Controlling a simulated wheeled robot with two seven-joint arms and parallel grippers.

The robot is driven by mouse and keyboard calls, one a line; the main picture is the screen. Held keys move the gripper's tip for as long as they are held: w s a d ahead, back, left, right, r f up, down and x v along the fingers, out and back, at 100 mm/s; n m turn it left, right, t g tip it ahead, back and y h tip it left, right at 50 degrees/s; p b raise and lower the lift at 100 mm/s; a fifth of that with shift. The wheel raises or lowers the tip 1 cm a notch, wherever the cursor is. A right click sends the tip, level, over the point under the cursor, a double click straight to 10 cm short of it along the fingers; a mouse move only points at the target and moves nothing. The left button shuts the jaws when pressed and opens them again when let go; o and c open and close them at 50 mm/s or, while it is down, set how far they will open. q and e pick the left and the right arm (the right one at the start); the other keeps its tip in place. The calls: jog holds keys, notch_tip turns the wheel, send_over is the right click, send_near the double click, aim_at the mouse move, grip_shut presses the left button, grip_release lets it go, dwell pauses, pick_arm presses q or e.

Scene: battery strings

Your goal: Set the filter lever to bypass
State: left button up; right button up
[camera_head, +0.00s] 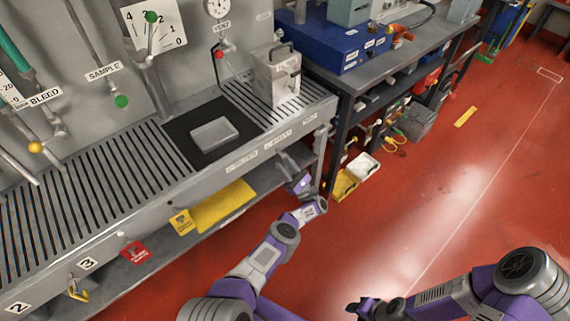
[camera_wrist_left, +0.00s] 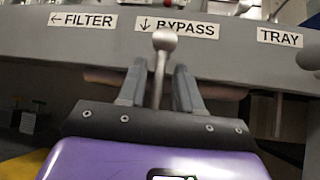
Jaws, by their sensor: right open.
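The filter lever (camera_wrist_left: 165,42) is a metal rod with a round knob, seen in the left wrist view in front of the bench's front panel. Its knob overlaps the lower edge of the BYPASS label (camera_wrist_left: 177,27), which has a down arrow; the FILTER label (camera_wrist_left: 83,20) with a left arrow is to its left. My left gripper (camera_wrist_left: 160,78) is open, with one finger on each side of the rod and a gap showing on both sides. In the head view my left gripper (camera_head: 287,162) is at the bench front and the lever cannot be made out. My right gripper (camera_head: 364,307) is open and empty over the floor.
A blue case (camera_head: 335,45) is on the side table.

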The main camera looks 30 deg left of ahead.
aim_at(285, 154)
pick_arm(q)
notch_tip(285, 154, up, 8)
jog(key=p, duration=0.6)
jog(key=shift+r+p, duration=0.15)
jog(key=shift+p, duration=0.25)
